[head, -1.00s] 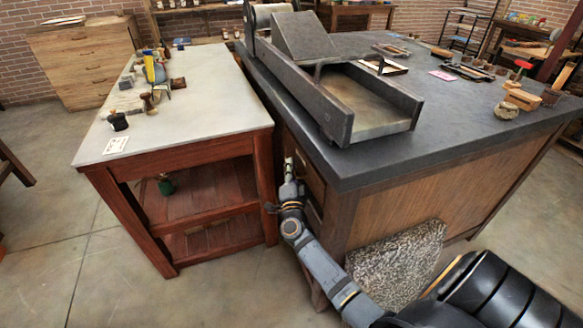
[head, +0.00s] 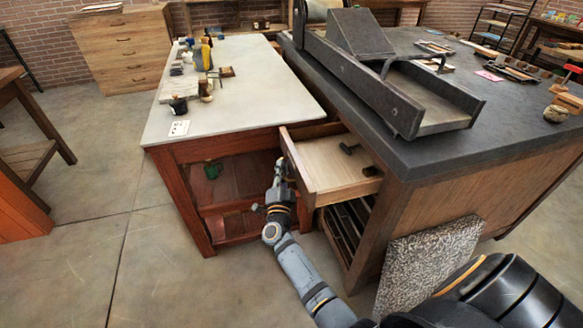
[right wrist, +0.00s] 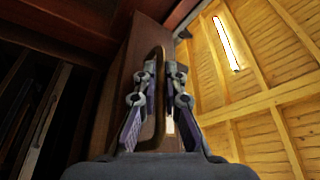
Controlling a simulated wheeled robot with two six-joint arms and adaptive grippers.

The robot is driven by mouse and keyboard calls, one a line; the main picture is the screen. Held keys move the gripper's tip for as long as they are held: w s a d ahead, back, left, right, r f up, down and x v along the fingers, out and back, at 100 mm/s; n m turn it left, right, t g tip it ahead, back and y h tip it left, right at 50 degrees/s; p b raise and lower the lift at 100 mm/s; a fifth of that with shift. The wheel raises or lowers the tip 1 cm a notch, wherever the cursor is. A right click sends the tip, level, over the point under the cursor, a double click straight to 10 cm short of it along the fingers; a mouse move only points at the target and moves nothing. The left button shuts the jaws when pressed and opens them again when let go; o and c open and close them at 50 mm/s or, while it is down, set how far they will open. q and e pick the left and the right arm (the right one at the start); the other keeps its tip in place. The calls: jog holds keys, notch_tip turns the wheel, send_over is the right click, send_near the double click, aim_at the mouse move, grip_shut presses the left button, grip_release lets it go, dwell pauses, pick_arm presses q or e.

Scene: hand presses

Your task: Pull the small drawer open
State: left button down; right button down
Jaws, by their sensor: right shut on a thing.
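The small drawer (head: 335,168) stands out of the dark-topped press bench (head: 460,135), under its left front edge. It is pulled well open and its pale wooden inside shows. A small dark tool (head: 350,149) lies in it. My right gripper (head: 282,168) is at the drawer's front. In the right wrist view my right gripper (right wrist: 158,90) has its two fingers on either side of the drawer's loop handle (right wrist: 159,62), shut on it. My left gripper is not in view.
A red wooden table (head: 225,140) with a pale top stands close left of the drawer. A speckled stone slab (head: 430,265) leans on the bench's front. An open shelf (head: 348,225) lies below the drawer. Clear floor is at the left.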

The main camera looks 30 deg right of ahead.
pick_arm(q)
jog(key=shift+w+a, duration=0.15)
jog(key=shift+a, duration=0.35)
pick_arm(e)
jog(key=shift+w+a+f, duration=0.1)
jog(key=shift+w+a, duration=0.05)
jog(key=shift+a, duration=0.45)
jog(key=shift+w+a, duration=0.1)
jog(key=shift+a, duration=0.5)
jog(key=c, duration=1.7)
grip_release()
jog(key=shift+r, duration=0.2)
